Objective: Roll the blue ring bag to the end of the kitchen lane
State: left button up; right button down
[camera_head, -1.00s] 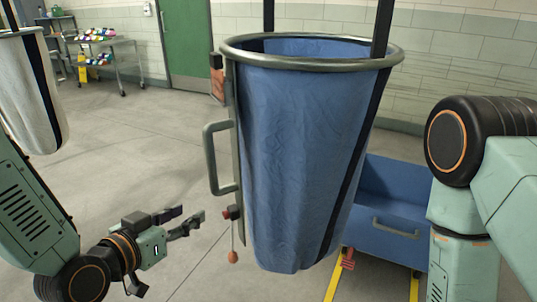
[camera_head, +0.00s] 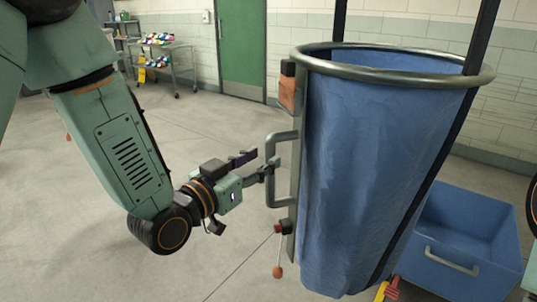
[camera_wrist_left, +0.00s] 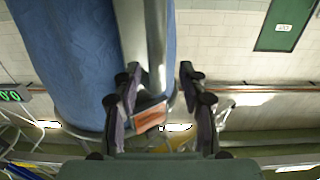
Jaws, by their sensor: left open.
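The blue ring bag (camera_head: 375,170) hangs upright from dark straps under a grey metal ring (camera_head: 395,68). A grey D-shaped handle (camera_head: 270,190) stands out from the bag's left side. My left gripper (camera_head: 258,165) is open at this handle, its fingertips close to the upright grip. In the left wrist view, the open fingers (camera_wrist_left: 160,95) show with a grey metal bar (camera_wrist_left: 156,45) between or just beyond them; contact cannot be told. The blue bag (camera_wrist_left: 70,60) fills the upper left there. My right gripper is not in view.
A blue bin (camera_head: 460,235) with a handle stands on the floor at the right, partly behind the bag. A trolley with colourful items (camera_head: 165,50) and a green door (camera_head: 242,50) are at the back. The floor on the left is open.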

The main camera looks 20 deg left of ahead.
aim_at(267, 157)
pick_arm(q)
jog(key=shift+d+x, duration=0.25)
jog(key=shift+x, duration=1.5)
jog(key=shift+a, duration=0.2)
jog(key=shift+d+r, duration=0.1)
jog(key=shift+d, duration=0.15)
jog(key=c, duration=0.5)
jog(key=shift+a, duration=0.1)
grip_shut()
